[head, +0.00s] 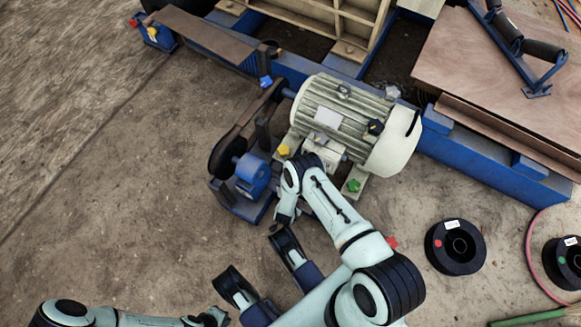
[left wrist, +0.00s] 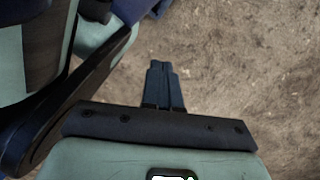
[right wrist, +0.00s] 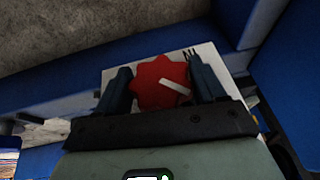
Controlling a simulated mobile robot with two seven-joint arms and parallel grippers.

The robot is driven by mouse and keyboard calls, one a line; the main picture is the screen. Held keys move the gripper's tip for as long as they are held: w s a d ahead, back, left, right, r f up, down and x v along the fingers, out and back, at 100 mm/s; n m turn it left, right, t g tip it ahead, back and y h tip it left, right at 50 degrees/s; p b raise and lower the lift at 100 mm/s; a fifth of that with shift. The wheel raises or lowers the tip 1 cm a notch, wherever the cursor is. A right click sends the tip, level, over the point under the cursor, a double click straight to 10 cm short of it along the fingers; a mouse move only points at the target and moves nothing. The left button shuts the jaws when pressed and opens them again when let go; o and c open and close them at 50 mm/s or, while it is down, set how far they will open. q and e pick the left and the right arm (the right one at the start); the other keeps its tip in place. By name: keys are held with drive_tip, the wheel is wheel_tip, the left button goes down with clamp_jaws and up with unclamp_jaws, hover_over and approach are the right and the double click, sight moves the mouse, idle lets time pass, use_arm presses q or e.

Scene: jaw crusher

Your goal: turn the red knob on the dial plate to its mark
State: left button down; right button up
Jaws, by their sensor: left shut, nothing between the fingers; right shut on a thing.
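In the right wrist view, the red knob (right wrist: 160,83) is a scalloped disc with a white pointer line slanting toward the lower right. It sits on a pale dial plate (right wrist: 209,55). My right gripper (right wrist: 157,72) has one finger on each side of the knob and is shut on it. The plate's mark cannot be made out clearly; small dark strokes show beside the right-hand finger. In the head view I cannot make out the knob or plate. My left gripper (head: 216,316) is near the bottom edge; the left wrist view shows its fingers (left wrist: 162,68) shut and empty over bare ground.
Blue beams (right wrist: 130,85) flank the dial plate. In the head view, a cream motor (head: 335,105) and a belt drive (head: 240,130) stand beyond my right arm. Black spools (head: 455,247) lie at right. The ground at left is clear.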

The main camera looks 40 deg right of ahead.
use_arm(q)
drive_tip(key=shift+s, duration=0.1)
use_arm(e)
drive_tip(key=shift+w, duration=0.1)
drive_tip(key=o, duration=1)
drive_tip(key=shift+c, duration=0.2)
use_arm(q)
drive_tip(key=w+d+r+t+p, duration=0.1)
drive_tip(key=w+r+t+p, duration=0.3)
drive_tip(key=w+r, duration=0.3)
drive_tip(key=w+p, duration=0.1)
drive_tip(key=w, duration=0.2)
drive_tip(key=shift+w+d+r+m, duration=0.2)
drive_tip(key=shift+w+r+m, duration=0.1)
drive_tip(key=shift+w+m, duration=0.1)
use_arm(e)
drive_tip(key=v, duration=1.3)
drive_tip(key=shift+r, duration=0.15)
drive_tip(key=shift+a, duration=0.1)
